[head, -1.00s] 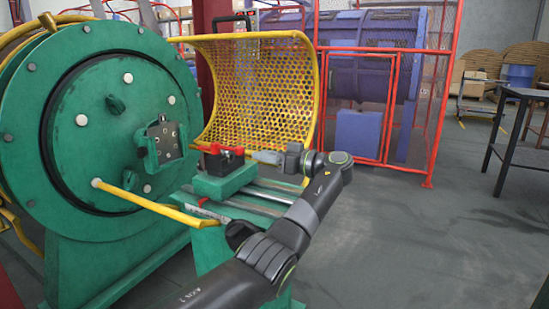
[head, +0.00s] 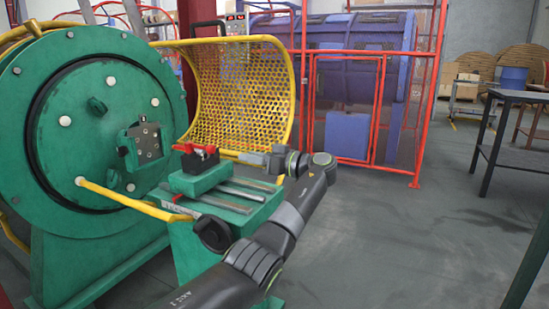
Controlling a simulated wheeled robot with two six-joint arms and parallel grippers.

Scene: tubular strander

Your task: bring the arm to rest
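My arm comes in from the bottom of the head view and bends at the elbow, with its wrist pointing left. My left gripper (head: 243,157) is at the wrist's end, level with the red clamp block (head: 199,156) on the green stand. A small gap shows between the fingertips and the block. I see nothing held, but the fingers are too small and edge-on to tell open from shut. My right gripper is out of view.
The green strander drum (head: 95,125) fills the left, with a yellow bar (head: 130,202) sticking out in front. The yellow mesh guard (head: 240,95) stands behind the gripper. A red fence (head: 345,110) is behind, and a dark table (head: 515,130) at right. Floor right of my arm is clear.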

